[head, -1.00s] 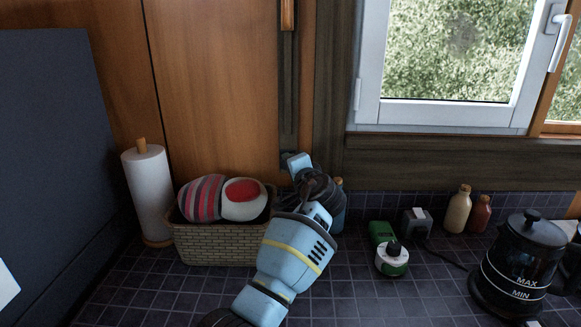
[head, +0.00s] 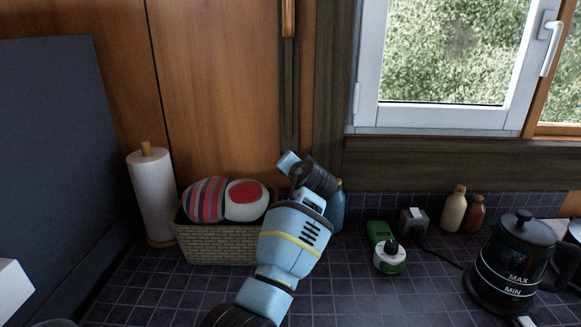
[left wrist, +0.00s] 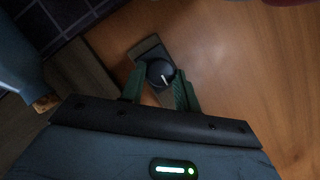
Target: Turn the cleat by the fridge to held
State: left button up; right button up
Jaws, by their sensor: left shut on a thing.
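The cleat (left wrist: 158,73) shows in the left wrist view as a round black knob with a white line, on a dark plate against the wood panel. My left gripper (left wrist: 160,88) has its green fingers on both sides of the knob, shut on it. In the head view my left gripper (head: 288,163) reaches the wall at the lower end of a dark vertical strip, and the cleat is hidden behind it. A dark blue-grey panel (head: 50,140), perhaps the fridge, stands at the far left. My right gripper is not in view.
Near my arm stand a basket (head: 215,245) with striped and red-white items, a paper towel roll (head: 152,195) and a blue bottle (head: 336,208). A green-and-white item (head: 388,256), a kettle (head: 505,265) and small bottles (head: 455,210) are right. A window (head: 450,60) is above.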

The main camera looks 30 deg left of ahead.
pick_arm(q)
jog(key=o, duration=1)
jog(key=shift+c, duration=0.2)
jog(key=v, duration=0.8)
jog(key=shift+f, duration=0.1)
